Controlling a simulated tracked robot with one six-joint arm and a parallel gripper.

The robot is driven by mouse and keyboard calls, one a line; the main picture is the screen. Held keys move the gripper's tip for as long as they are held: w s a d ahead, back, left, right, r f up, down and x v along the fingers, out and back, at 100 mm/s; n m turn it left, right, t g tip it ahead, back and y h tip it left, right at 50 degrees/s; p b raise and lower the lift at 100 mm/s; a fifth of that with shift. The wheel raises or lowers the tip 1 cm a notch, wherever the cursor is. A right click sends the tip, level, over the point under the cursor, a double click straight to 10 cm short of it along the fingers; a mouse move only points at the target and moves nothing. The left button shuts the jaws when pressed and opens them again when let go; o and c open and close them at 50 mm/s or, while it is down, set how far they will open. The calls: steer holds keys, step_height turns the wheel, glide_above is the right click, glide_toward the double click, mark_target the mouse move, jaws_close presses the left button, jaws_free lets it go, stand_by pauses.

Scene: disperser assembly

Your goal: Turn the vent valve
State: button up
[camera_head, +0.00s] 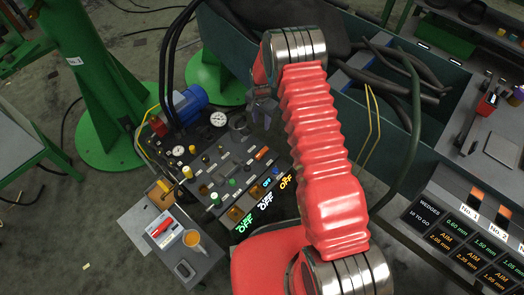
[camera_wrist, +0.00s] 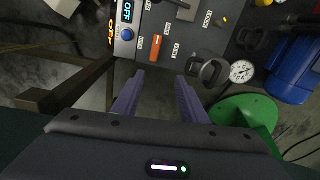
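The dark control panel (camera_head: 215,165) carries several knobs, levers and small labels. In the wrist view an orange lever (camera_wrist: 156,47) sits on the panel, just beyond my fingertips. It also shows in the head view (camera_head: 262,153). A dark ring-shaped handle (camera_wrist: 214,72) stands right of my fingers, beside a white gauge (camera_wrist: 242,71). My gripper (camera_wrist: 160,76) is open and empty, its two fingers apart and pointing at the panel edge near the orange lever. In the head view my red arm partly hides the gripper (camera_head: 264,112).
A blue motor (camera_wrist: 296,65) and a green base (camera_wrist: 246,115) lie right of the panel in the wrist view. A side shelf (camera_head: 170,235) holds a cup (camera_head: 193,238). A dark green bin with black hoses (camera_head: 400,85) stands behind my arm.

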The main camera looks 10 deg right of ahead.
steer(key=m, duration=0.1)
glide_above(262, 152)
step_height(262, 152, down, 8)
steer(key=shift+w+f, duration=0.15)
steer(key=shift+f, duration=0.05)
steer(key=shift+f, duration=0.15)
steer(key=shift+f, duration=6.75)
jaws_close()
